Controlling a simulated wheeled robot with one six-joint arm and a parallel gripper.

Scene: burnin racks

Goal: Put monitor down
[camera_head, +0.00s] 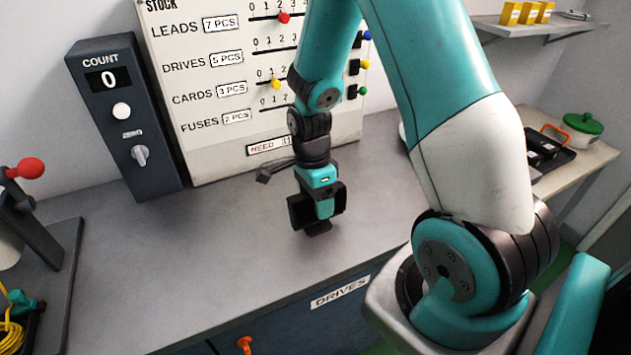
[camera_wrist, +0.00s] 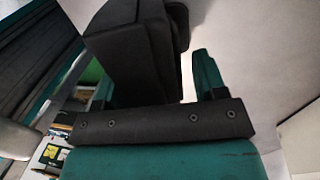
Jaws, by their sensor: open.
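The monitor (camera_head: 299,212) is a small black block with a dark foot at its bottom, seen in the head view at the middle of the grey bench top. It looks upright, with its foot at or very near the bench; I cannot tell whether it touches. My gripper (camera_head: 325,205) points down at the monitor and hides its middle. In the wrist view the monitor (camera_wrist: 130,65) is a large dark shape between the teal fingers of my gripper (camera_wrist: 155,80). The fingers are open, with a light gap beside the right one.
A COUNT box (camera_head: 128,115) reading 0 and a stock board (camera_head: 225,95) stand along the back of the bench (camera_head: 190,245). A dark stand with a red knob (camera_head: 30,168) is at the left. Bench around the monitor is clear. A black tray (camera_head: 548,160) and green-lidded pot (camera_head: 582,128) are at right.

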